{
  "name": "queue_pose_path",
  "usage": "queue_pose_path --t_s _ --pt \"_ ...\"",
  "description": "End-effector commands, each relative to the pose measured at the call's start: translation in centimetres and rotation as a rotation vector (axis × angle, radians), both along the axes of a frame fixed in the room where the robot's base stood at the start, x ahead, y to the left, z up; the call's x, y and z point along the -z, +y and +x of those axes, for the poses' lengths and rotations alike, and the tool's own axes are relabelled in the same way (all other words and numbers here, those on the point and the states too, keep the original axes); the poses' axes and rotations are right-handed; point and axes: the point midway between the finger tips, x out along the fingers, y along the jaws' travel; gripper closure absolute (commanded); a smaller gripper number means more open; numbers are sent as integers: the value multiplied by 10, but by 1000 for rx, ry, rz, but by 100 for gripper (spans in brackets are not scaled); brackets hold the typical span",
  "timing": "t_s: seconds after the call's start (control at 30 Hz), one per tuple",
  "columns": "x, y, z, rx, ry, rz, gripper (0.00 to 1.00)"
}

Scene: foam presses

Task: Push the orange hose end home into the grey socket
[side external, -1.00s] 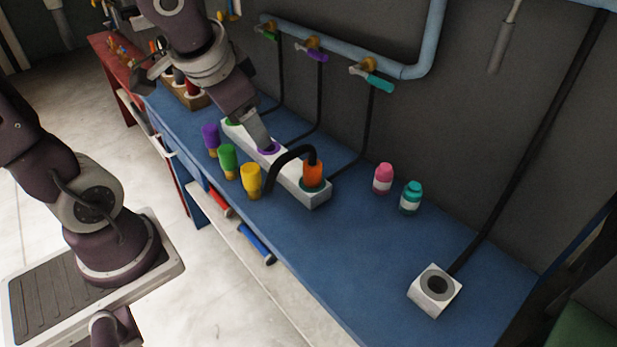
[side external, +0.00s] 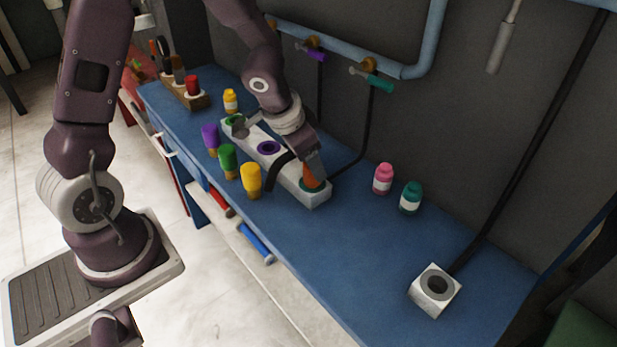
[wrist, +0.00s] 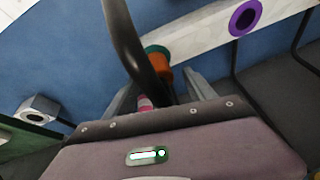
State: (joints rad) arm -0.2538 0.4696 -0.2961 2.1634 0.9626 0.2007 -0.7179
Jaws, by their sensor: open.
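The orange hose end (side external: 311,178) stands in the teal-ringed socket at the right end of the long white block (side external: 291,182). It also shows in the wrist view (wrist: 161,67) with its black hose (wrist: 128,45) curving away. My gripper (side external: 313,167) is open at the hose end. In the wrist view its fingers (wrist: 167,86) lie on either side of the orange part; I cannot tell whether they touch it. The grey socket (side external: 437,286) is an empty grey ring in a separate white cube at the front right of the bench. The cube is at the left in the wrist view (wrist: 36,110).
Purple (side external: 210,137), green (side external: 228,157) and yellow (side external: 251,178) bottles stand in front of the white block. Pink (side external: 383,179) and teal (side external: 411,198) bottles stand between block and cube, nearer the wall. The blue bench (side external: 330,265) is clear left of the cube.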

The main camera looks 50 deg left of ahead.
Motion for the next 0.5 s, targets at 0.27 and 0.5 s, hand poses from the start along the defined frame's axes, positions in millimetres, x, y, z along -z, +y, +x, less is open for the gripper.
queue_pose_path --t_s 0.27,0.5 --pt "0 0 0 0 0 0 84" --pt "-1 0 0 0 0 0 100"
